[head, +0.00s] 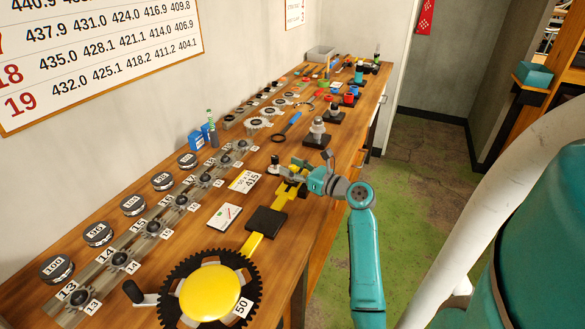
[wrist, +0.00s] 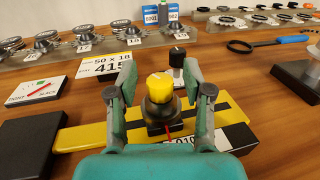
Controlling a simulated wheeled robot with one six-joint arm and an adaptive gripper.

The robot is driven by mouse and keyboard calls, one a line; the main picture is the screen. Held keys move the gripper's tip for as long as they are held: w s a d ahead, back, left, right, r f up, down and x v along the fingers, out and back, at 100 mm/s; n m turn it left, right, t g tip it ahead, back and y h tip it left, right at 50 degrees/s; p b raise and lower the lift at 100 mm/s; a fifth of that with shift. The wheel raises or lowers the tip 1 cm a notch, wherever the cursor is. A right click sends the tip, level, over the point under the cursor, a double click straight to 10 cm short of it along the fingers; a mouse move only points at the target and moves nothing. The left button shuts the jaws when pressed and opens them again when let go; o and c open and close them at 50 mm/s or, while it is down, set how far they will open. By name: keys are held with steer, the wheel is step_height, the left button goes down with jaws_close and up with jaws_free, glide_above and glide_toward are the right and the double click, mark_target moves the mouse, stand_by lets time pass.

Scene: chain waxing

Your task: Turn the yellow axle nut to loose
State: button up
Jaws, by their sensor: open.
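The yellow axle nut (wrist: 160,86) stands upright on a dark round base, with a white mark on its top. The base sits on a yellow bar with a black stripe (wrist: 85,137). My gripper (wrist: 158,62) is open, with one finger on each side of the nut. Gaps show between both fingers and the nut, so no contact is visible. A short red line (wrist: 167,127) shows in front of the base. In the head view my gripper (head: 297,174) is over the yellow bar (head: 281,200), and I cannot make out the nut there.
A dark knob with a white mark (wrist: 177,60) stands just behind the nut. A "50 x 18 415" card (wrist: 108,62) and a dial card (wrist: 36,91) lie to the left. A large black chainring with a yellow centre (head: 209,292) is at the bench's near end.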

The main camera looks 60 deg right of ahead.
mark_target(293, 166)
steer(key=shift+r, duration=0.1)
step_height(293, 166, up, 10)
steer(key=shift+f, duration=0.1)
stand_by(0.3)
